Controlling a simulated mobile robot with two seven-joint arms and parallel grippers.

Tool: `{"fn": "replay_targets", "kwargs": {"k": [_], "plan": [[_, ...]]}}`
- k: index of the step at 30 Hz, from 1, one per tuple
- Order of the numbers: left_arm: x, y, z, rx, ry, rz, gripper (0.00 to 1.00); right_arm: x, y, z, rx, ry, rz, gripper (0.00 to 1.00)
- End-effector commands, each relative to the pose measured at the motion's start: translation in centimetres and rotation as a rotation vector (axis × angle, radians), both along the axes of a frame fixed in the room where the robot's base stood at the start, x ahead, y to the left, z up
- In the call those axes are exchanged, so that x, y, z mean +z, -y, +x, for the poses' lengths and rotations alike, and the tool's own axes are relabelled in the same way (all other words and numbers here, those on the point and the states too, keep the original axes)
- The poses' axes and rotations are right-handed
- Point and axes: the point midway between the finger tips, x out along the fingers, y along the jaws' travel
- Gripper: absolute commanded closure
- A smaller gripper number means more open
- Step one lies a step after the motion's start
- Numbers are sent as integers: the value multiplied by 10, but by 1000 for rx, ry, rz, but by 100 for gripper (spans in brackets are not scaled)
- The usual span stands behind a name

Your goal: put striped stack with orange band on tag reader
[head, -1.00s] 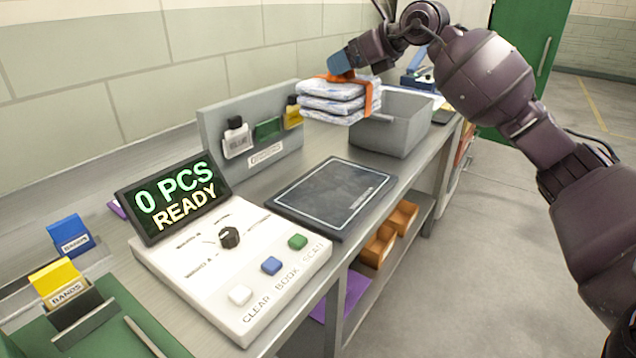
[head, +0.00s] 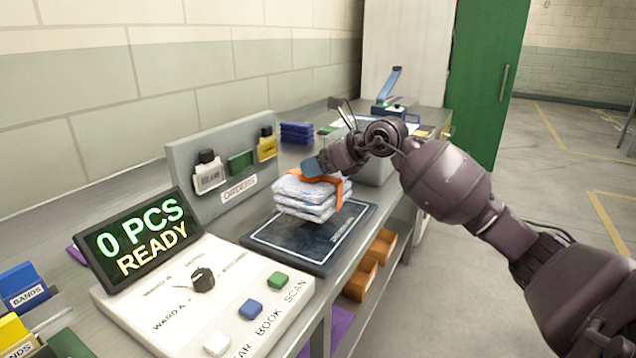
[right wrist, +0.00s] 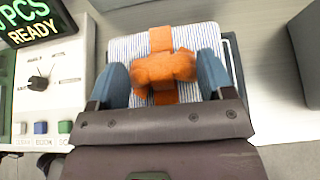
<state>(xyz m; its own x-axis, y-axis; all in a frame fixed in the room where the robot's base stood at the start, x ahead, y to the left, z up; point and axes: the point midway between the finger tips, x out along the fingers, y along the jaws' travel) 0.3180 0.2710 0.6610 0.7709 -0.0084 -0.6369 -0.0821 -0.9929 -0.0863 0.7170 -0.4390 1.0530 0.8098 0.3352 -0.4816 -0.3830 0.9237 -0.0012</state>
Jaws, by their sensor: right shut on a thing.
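The striped stack (head: 306,203), folded blue-and-white cloth with an orange band (head: 331,181), hangs just above the dark tag reader pad (head: 288,247); the head view does not clearly show whether its underside touches. My right gripper (head: 312,170) is shut on the orange band at the top of the stack. In the right wrist view the blue fingertips (right wrist: 165,80) stand either side of the bunched orange band, with the striped stack (right wrist: 204,38) below. The stack hides much of the pad there. My left gripper is not in view.
The console (head: 208,306) with knob and buttons, and its screen (head: 140,237) reading "0 PCS READY", stand left of the pad. A grey holder (head: 222,150) with tags is behind. A grey bin (head: 377,172) is beyond the arm. Orange bins (head: 381,247) sit on the lower shelf.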

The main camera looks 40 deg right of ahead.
Motion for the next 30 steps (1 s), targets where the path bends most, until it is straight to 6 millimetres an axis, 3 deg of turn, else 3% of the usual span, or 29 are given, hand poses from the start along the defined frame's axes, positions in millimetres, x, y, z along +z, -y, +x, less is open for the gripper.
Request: {"fn": "replay_targets", "kwargs": {"k": [5,14,25,26,30], "plan": [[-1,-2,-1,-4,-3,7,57,-6,0,0,0,4,0,79],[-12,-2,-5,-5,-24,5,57,-44,0,0,-1,1,2,79],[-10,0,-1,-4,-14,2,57,-46,0,0,0,4,0,79],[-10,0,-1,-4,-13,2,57,-46,0,0,-1,2,0,21],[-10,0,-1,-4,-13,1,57,-46,0,0,-1,2,0,0]]}}
